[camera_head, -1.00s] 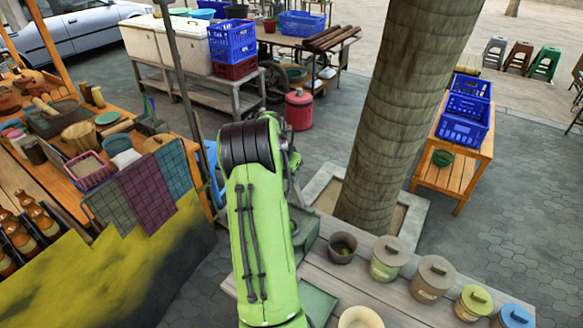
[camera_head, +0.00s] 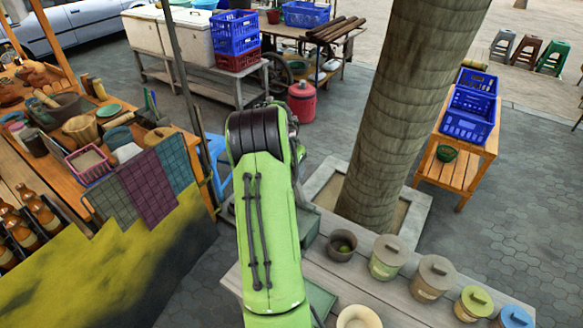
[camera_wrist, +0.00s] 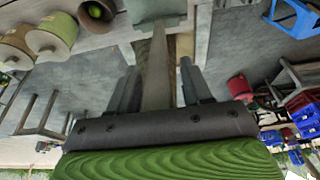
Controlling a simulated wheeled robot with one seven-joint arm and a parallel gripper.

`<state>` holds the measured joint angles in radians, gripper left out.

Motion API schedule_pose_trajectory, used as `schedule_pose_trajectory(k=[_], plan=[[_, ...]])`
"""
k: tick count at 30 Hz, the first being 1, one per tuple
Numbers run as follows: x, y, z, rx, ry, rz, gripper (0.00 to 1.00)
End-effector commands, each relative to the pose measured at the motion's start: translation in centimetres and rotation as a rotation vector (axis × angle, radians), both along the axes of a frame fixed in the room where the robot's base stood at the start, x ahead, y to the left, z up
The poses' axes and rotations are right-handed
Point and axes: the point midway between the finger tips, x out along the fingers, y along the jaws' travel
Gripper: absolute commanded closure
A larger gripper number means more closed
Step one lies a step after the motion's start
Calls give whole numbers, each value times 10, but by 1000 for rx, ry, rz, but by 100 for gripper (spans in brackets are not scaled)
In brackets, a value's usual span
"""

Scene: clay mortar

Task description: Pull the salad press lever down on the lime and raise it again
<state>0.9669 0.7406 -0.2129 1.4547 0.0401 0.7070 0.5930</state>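My gripper (camera_wrist: 160,85) fills the lower middle of the wrist view. Its two dark fingers are spread apart, with a grey bar (camera_wrist: 154,75) between them that looks like the press lever. The bar runs toward a grey-green block (camera_wrist: 157,8), seemingly part of the salad press. In the head view my green arm hides the gripper and most of the press; a grey-green part (camera_head: 309,224) shows beside the arm. No lime in the press is visible.
Lidded pots, including a green-labelled one (camera_head: 388,257) and a tan one (camera_head: 432,278), line the grey table (camera_head: 375,300). A cream bowl (camera_head: 359,317) is near the front. A thick trunk (camera_head: 400,110) rises behind the table.

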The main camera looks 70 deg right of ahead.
Motion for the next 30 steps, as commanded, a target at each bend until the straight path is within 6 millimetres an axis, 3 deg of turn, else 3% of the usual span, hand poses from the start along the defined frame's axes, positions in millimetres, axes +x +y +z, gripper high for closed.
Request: schedule_pose_trajectory(k=[4,7,21,25,30], plan=[[1,1,3,1,-1,1,51],[2,5,17,-1,-1,2,51],[7,40,135,-2,-2,1,51],[7,44,148,0,0,0,51],[7,45,150,1,1,0,51]])
